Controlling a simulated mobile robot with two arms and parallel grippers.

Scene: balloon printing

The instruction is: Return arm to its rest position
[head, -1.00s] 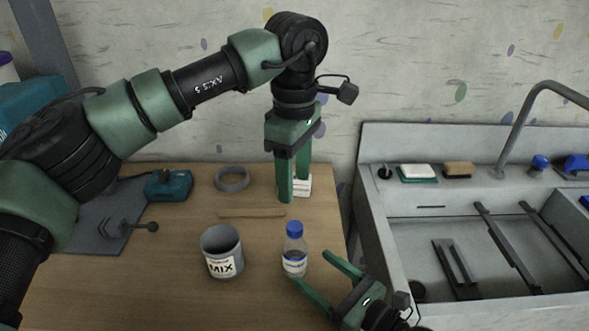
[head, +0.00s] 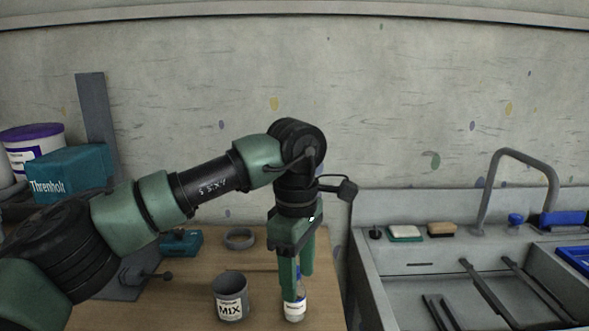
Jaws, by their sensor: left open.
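My left arm reaches in from the left, and its green left gripper (head: 298,286) points down over the table. Its fingers are apart. A small clear bottle with a white label (head: 294,308) stands upright directly below and behind the fingers in the picture. The nearer finger covers part of it, and a bit of its blue cap shows between the fingers. I cannot tell whether the fingers touch the bottle. A grey cup labelled MIX (head: 230,298) stands left of the bottle. My right gripper is out of view.
The wooden table (head: 180,290) also holds a grey ring (head: 239,239) and a teal device (head: 182,243) at the back. A teal box (head: 68,174) and a white tub (head: 35,150) stand at left. A sink (head: 410,282) with a curved tap (head: 505,153) is at right.

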